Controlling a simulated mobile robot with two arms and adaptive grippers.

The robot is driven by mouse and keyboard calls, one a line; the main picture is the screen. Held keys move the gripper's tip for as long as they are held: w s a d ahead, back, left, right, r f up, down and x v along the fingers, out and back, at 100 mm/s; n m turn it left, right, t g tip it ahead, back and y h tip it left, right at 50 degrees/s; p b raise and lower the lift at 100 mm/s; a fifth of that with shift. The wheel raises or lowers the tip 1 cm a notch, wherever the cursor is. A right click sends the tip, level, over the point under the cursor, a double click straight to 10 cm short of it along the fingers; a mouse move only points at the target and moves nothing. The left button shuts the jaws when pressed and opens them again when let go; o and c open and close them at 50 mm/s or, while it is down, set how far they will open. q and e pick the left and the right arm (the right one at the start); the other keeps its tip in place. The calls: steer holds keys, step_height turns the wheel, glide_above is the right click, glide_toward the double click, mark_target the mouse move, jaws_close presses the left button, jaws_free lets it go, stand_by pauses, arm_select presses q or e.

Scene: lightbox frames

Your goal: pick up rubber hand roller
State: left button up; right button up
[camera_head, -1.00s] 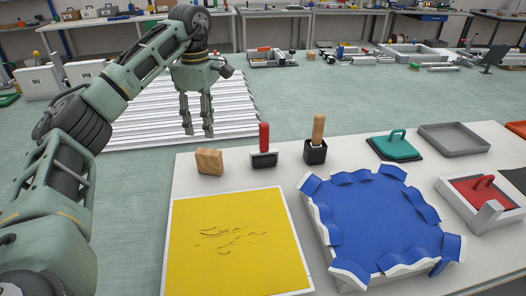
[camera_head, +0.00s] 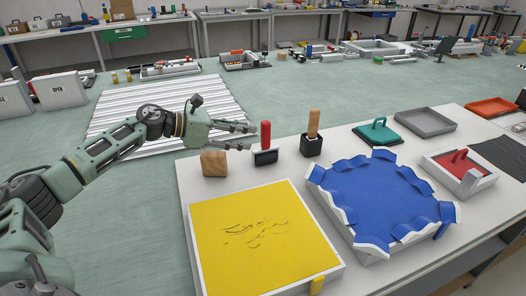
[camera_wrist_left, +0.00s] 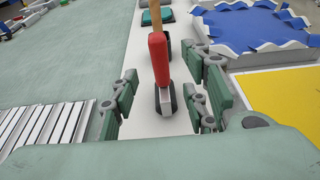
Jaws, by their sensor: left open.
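The rubber hand roller (camera_head: 265,143) has an upright red handle above a black roller and stands on the white board. In the left wrist view the roller (camera_wrist_left: 159,58) appears between my two open fingers, with gaps on both sides. My left gripper (camera_head: 251,137) points right, its fingertips close to the roller's handle. The left wrist view shows the same gripper (camera_wrist_left: 168,88) open and empty. My right gripper is out of view.
A wooden block (camera_head: 214,163) stands left of the roller. A wooden-handled tool in a black holder (camera_head: 311,146) stands to its right. In front are a yellow panel (camera_head: 255,245) and a blue wavy-edged tray (camera_head: 336,206). A ribbed white panel (camera_head: 200,91) lies behind.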

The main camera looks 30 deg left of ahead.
mark_target(261, 131)
arm_select(q)
steer(key=p+x, duration=0.1)
steer(key=x, duration=0.1)
steer(key=p+x, duration=0.1)
steer(key=x, duration=0.1)
steer(key=p+x, duration=0.1)
steer(key=x, duration=0.1)
steer(key=shift+w+d+r, duration=0.15)
steer(key=shift+w+d, duration=0.15)
steer(key=shift+w, duration=0.05)
steer(key=shift+w+d+f, duration=0.3)
steer(key=shift+w, duration=0.05)
steer(key=c, duration=0.7)
jaws_close()
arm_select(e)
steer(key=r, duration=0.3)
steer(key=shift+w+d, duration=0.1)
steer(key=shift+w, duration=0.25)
